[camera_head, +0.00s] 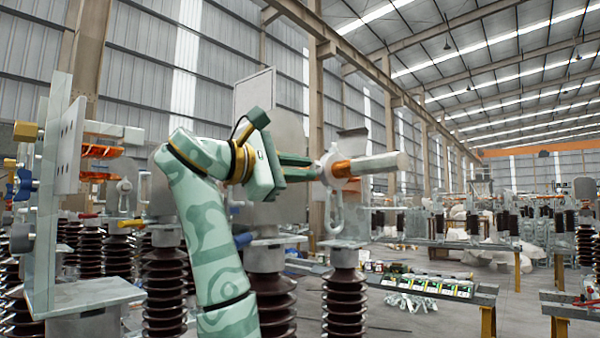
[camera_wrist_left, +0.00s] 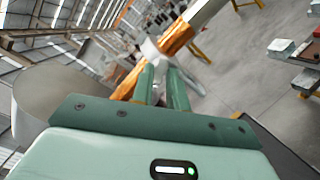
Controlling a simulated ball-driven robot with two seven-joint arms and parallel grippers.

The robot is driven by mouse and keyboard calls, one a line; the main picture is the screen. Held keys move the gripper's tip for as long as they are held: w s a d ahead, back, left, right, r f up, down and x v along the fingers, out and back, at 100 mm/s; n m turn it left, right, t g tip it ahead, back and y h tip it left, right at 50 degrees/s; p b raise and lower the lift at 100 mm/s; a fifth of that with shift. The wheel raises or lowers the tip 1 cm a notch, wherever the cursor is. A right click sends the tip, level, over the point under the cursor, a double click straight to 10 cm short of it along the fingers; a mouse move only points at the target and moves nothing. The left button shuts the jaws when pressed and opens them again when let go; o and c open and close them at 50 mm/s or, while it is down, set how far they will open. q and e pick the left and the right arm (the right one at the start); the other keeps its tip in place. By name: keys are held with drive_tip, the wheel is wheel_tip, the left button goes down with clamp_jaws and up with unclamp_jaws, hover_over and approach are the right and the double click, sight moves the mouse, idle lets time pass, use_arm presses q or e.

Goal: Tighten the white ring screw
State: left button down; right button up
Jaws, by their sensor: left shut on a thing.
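The white ring screw (camera_head: 335,215) hangs with its loop downward below a horizontal copper-and-white rod (camera_head: 385,163), on top of a dark ribbed insulator (camera_head: 345,300). My left gripper (camera_head: 317,168) reaches in from the left, and its two green fingers are shut at the head of the ring screw. In the left wrist view the fingertips (camera_wrist_left: 162,75) meet the pale fitting around the ring screw, partly hiding it. The exact contact is too small to make out. The screw's thread is not visible. My right gripper is not in view.
A tall grey metal plate (camera_head: 67,150) with orange copper contacts stands at the left. Several brown ribbed insulators stand close below and behind my left arm.

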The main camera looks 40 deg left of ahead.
use_arm(q)
drive_tip(key=shift+m+b, duration=0.3)
drive_tip(key=shift+m, duration=1.6)
drive_tip(key=c, duration=1.5)
unclamp_jaws()
drive_tip(key=v, duration=0.7)
drive_tip(key=shift+s, duration=0.2)
